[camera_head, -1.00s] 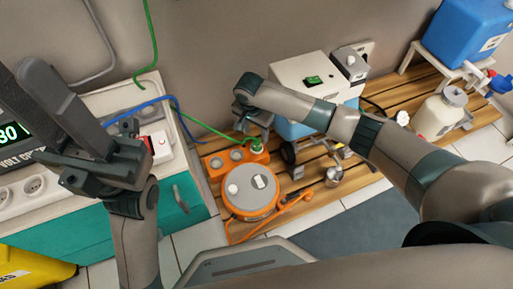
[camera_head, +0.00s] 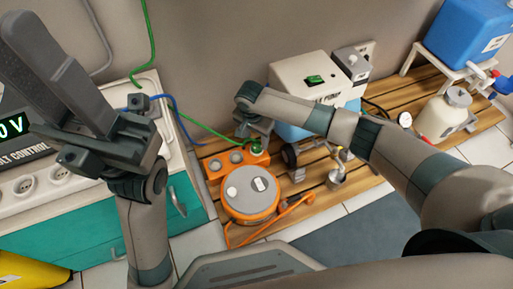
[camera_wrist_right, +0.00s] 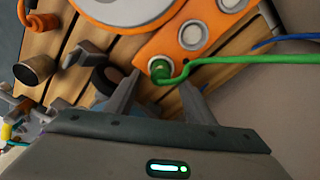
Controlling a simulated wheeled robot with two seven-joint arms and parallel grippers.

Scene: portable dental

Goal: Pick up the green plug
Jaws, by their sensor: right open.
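The green plug (camera_head: 257,147) sits in the right-hand socket of the orange socket block (camera_head: 216,165), with a green cable running from it. It also shows in the right wrist view (camera_wrist_right: 159,68), upper middle. My right gripper (camera_head: 252,126) is just above the plug in the head view. In the right wrist view my right gripper (camera_wrist_right: 160,84) is open, its two fingers on either side of the plug with nothing clearly gripped. My left gripper (camera_head: 110,145) is over the teal cabinet, far from the plug; its jaw opening is not clear.
The orange reel (camera_head: 250,205) lies beside the block on the wooden slatted platform (camera_head: 320,205). The teal cabinet (camera_head: 90,235) is at left. A blue cable (camera_head: 178,120) runs near the green one.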

